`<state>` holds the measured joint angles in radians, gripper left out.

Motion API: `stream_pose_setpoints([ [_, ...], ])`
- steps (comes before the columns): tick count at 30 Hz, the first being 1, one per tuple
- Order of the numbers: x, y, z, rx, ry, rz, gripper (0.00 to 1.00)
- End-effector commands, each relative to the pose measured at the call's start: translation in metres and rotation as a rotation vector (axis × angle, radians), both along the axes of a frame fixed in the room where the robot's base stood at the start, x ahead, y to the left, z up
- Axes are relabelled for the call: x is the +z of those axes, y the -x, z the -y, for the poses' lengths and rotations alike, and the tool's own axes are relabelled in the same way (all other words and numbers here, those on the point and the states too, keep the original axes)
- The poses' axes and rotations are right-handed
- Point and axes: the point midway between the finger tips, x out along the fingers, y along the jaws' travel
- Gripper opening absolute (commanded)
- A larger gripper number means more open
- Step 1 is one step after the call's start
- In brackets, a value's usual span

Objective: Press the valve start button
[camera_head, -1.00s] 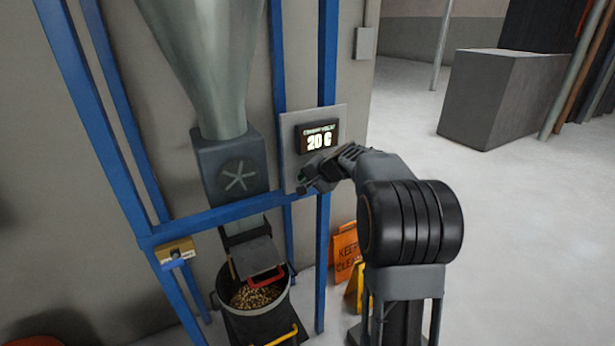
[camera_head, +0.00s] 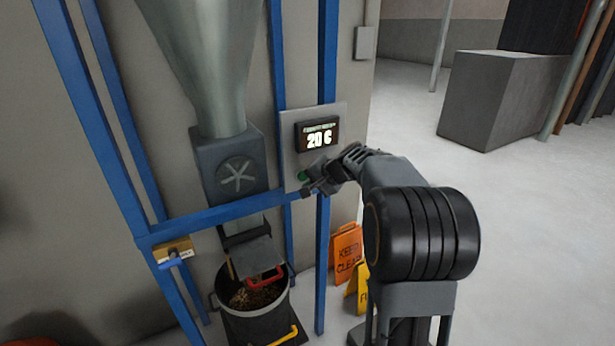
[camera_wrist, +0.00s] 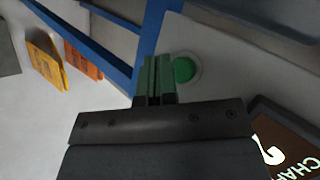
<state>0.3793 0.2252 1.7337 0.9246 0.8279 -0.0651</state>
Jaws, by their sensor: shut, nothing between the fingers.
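The green round button (camera_head: 303,176) sits on the pale control panel (camera_head: 287,160), below a dark display (camera_head: 317,134) that reads 20 and a further character. In the wrist view the green button (camera_wrist: 184,70) lies just right of my fingertips, partly beside them. My gripper (camera_head: 306,191) is shut and empty, with its fingertips just below the button in the head view. In the wrist view my gripper (camera_wrist: 155,72) shows its two greenish fingers side by side. They look slightly apart from the button, but I cannot tell the exact gap to the panel.
Blue frame posts (camera_head: 326,60) stand around the panel and the grey hopper (camera_head: 205,60). A black bucket (camera_head: 250,317) stands under the chute. Orange (camera_head: 346,252) and yellow floor signs stand at the right. The floor farther right is open up to a grey block (camera_head: 500,95).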

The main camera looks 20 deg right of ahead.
Motion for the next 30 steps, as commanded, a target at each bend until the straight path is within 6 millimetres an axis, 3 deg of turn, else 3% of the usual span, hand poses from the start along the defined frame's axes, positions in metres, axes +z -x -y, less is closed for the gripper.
stream_pose_setpoints([
  [7, -0.001, 0.004, 0.000, -0.001, 0.000, 0.000, 0.00],
  [21, -0.001, 0.050, 0.005, -0.001, 0.001, 0.002, 0.00],
  [30, 0.001, 0.060, 0.006, 0.001, 0.000, 0.001, 0.00],
])
